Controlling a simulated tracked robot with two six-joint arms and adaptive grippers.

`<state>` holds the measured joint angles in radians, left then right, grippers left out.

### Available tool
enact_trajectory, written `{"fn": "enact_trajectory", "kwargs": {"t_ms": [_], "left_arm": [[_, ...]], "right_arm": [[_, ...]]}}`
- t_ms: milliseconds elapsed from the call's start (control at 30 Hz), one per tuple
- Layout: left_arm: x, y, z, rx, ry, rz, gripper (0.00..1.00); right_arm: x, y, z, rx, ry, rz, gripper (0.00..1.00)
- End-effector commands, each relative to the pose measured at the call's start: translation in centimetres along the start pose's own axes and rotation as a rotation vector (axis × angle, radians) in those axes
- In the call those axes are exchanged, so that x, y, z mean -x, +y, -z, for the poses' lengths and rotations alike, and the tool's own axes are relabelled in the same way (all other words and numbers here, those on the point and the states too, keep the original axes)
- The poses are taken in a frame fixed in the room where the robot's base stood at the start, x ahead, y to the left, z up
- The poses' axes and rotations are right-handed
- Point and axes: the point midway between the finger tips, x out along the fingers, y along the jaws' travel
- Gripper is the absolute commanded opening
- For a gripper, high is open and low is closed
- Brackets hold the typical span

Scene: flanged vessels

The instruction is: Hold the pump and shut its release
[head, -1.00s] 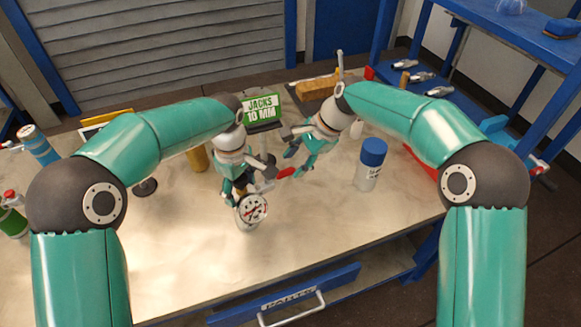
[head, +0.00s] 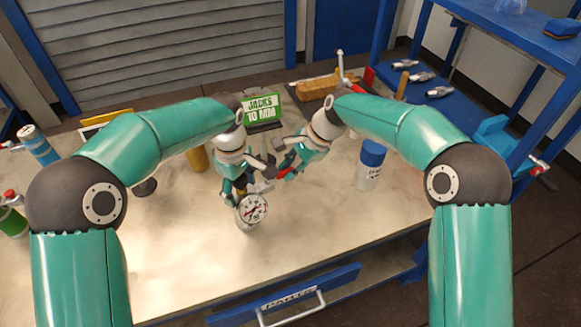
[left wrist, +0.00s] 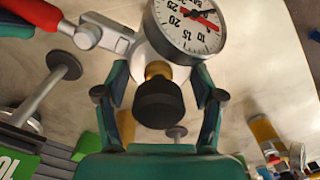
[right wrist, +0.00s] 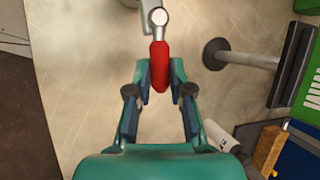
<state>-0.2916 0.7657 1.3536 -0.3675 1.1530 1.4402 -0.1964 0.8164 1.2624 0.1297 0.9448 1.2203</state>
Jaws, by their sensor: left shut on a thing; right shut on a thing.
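The pump, with a round white dial gauge (head: 252,209), stands at the middle of the bench. My left gripper (head: 238,197) is shut on the pump body. In the left wrist view the gauge (left wrist: 188,25), a brass collar (left wrist: 158,70) and a black knob (left wrist: 158,102) show between its fingers. A red-gripped lever (left wrist: 78,33) sticks out from the pump's side on a metal joint. My right gripper (head: 279,174) is shut on this red lever; the right wrist view shows the red grip (right wrist: 160,66) between its fingertips. The pump's lower body is mostly hidden.
A green sign (head: 262,108) stands behind the grippers. A white bottle with a blue cap (head: 371,163) stands to the right, and a yellow cylinder (head: 197,158) behind my left gripper. The front bench is clear.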

Motion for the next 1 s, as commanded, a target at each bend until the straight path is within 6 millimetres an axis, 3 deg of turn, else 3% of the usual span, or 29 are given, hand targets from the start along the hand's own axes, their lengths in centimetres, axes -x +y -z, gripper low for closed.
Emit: {"fn": "enact_trajectory", "kwargs": {"t_ms": [767, 800, 933, 1000], "left_arm": [[-0.10, -0.04, -0.01, -0.003, 0.000, 0.002, 0.11], [-0.10, -0.04, 0.00, -0.003, 0.000, 0.002, 0.11], [-0.10, -0.05, 0.00, -0.002, 0.000, 0.002, 0.11], [-0.09, -0.05, 0.00, -0.002, 0.000, 0.002, 0.11]], "right_arm": [[-0.10, -0.80, 0.12, 0.123, -0.035, -0.049, 0.00], [-0.10, -0.80, 0.12, 0.123, -0.035, -0.049, 0.23], [-0.11, -0.80, 0.12, 0.123, -0.035, -0.049, 0.45], [-0.12, -0.79, 0.12, 0.122, -0.035, -0.049, 0.46]]}}
